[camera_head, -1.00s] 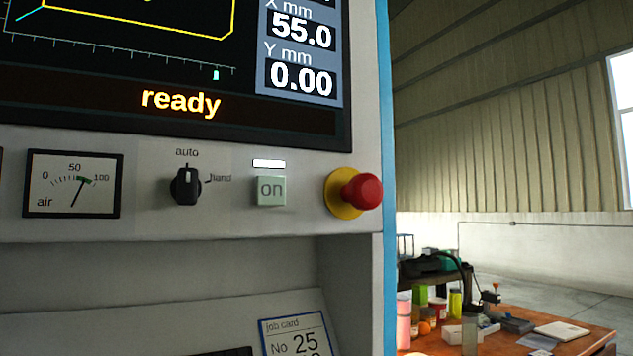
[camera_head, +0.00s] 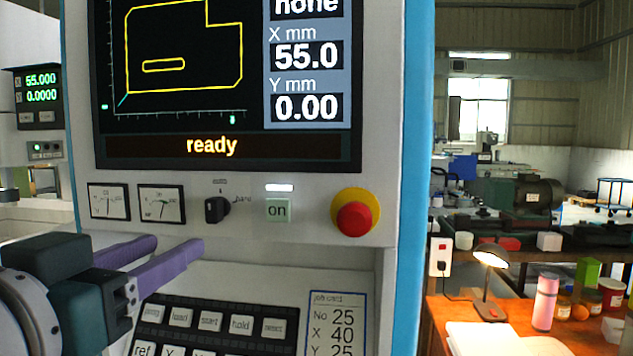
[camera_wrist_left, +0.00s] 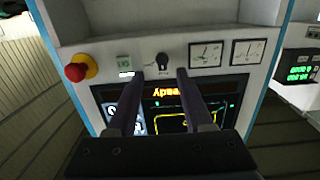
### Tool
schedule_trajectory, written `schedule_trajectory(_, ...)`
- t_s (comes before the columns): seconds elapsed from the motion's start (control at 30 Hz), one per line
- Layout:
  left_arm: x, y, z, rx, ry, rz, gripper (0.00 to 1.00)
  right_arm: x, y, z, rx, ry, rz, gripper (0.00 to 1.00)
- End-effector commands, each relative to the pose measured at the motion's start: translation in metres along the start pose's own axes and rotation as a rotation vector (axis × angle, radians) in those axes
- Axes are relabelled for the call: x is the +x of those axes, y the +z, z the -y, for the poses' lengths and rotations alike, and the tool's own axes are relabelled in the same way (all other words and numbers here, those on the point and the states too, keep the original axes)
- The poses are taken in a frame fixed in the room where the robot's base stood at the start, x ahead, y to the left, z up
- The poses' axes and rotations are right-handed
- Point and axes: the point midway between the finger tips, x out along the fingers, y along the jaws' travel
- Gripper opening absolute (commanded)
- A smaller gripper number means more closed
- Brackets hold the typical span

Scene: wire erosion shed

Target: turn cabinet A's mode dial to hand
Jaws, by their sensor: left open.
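Cabinet A's mode dial (camera_head: 217,208) is a small black knob on the pale panel under the "ready" screen. Its grip looks turned sideways, toward the "hand" label on its right, though its pointer mark is too small to read surely. The dial also shows in the upside-down left wrist view (camera_wrist_left: 163,60), between the finger lines. My left gripper (camera_head: 177,246) is open and empty, its two purple fingers apart, below and left of the dial in the head view and not seen touching it. My right gripper is not in view.
On the panel, two gauges (camera_head: 160,204) sit left of the dial; a green "on" button (camera_head: 278,210) and a red stop button (camera_head: 355,218) sit right. Below are a keypad (camera_head: 210,325) and a job card (camera_head: 335,320). A wooden bench (camera_head: 440,325) stands at right.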

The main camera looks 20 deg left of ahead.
Motion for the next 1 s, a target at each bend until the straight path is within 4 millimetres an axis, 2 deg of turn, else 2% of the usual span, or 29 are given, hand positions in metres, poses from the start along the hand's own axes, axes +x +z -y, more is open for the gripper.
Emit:
schedule_trajectory(0.03, 0.001, -0.012, 0.002, -0.004, -0.006, -0.027, 0.51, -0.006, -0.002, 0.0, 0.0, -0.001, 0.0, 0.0)
schedule_trajectory(0.1, 0.004, -0.017, 0.003, -0.004, -0.01, -0.047, 0.51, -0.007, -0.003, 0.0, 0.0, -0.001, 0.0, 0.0)
schedule_trajectory(0.27, 0.024, -0.019, 0.003, -0.002, -0.008, -0.052, 0.51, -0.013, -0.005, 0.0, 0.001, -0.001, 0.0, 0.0)
schedule_trajectory(0.5, 0.067, -0.021, 0.003, -0.002, -0.009, -0.05, 0.51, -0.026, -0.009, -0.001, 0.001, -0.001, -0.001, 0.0)
schedule_trajectory(0.63, 0.085, -0.02, 0.003, -0.003, -0.008, -0.048, 0.51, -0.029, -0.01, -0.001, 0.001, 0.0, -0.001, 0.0)
schedule_trajectory(0.8, 0.097, -0.019, 0.003, -0.002, -0.008, -0.048, 0.51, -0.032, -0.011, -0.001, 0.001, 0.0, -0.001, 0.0)
schedule_trajectory(1.0, 0.1, -0.018, 0.003, -0.002, -0.008, -0.046, 0.51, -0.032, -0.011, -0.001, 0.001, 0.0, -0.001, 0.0)
